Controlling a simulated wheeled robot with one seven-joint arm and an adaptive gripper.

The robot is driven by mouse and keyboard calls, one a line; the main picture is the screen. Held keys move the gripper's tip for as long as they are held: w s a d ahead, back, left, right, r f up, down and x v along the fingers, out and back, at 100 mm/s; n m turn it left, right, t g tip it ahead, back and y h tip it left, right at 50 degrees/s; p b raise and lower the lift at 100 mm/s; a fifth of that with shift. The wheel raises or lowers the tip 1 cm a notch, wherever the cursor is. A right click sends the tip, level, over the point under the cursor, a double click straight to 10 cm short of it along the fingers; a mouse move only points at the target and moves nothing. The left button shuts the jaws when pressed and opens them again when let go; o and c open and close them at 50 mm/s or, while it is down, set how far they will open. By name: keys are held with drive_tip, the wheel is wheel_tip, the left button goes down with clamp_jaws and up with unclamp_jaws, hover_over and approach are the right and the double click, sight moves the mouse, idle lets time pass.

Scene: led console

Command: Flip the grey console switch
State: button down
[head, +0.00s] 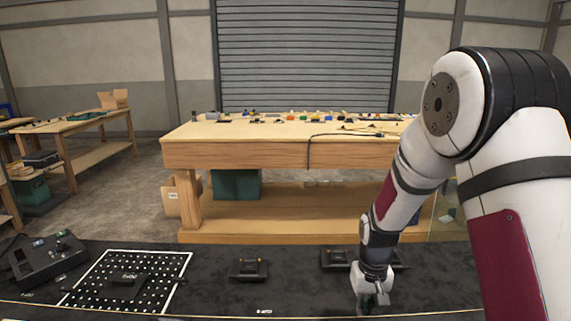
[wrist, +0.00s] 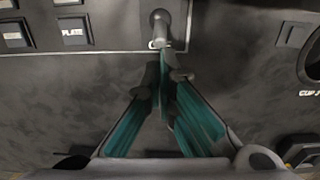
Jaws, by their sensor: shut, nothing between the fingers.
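The grey switch (wrist: 160,24) shows at the top middle of the wrist view as a short rounded lever on a dark panel. My gripper (wrist: 165,76) is shut and empty, its teal fingers meeting just below the switch in that view. I cannot tell whether the fingertips touch the lever. In the head view my gripper (head: 372,300) is low over the front of the black table, right of centre. The switch cannot be made out in the head view.
The wrist view shows dark buttons (wrist: 72,30) at upper left and a square key (wrist: 293,34) at right. The head view shows a black console (head: 45,262), a dotted mat (head: 165,262) and a small black box (head: 249,269) on the black table. A wooden workbench (head: 240,155) stands behind.

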drive_tip(key=shift+s, duration=0.15)
drive_tip(key=shift+s+f+p, duration=0.25)
drive_tip(key=shift+s+p, duration=0.25)
drive_tip(key=shift+s, duration=0.55)
drive_tip(key=shift+s+f+p, duration=0.1)
drive_tip(key=shift+s+p, duration=0.55)
drive_tip(key=shift+s, duration=0.8)
drive_tip(key=shift+r+p, duration=0.3)
drive_tip(key=shift+r, duration=0.15)
drive_tip(key=shift+s+r, duration=0.25)
drive_tip(key=shift+r, duration=0.3)
drive_tip(key=shift+w+r+p, duration=0.25)
drive_tip(key=shift+r+p, duration=0.25)
drive_tip(key=shift+r, duration=0.45)
drive_tip(key=shift+w+r+p, duration=0.3)
drive_tip(key=shift+r+p, duration=0.2)
drive_tip(key=shift+r, duration=0.4)
drive_tip(key=shift+w+r+p, duration=0.25)
drive_tip(key=shift+r+p, duration=0.25)
drive_tip(key=shift+r, duration=0.45)
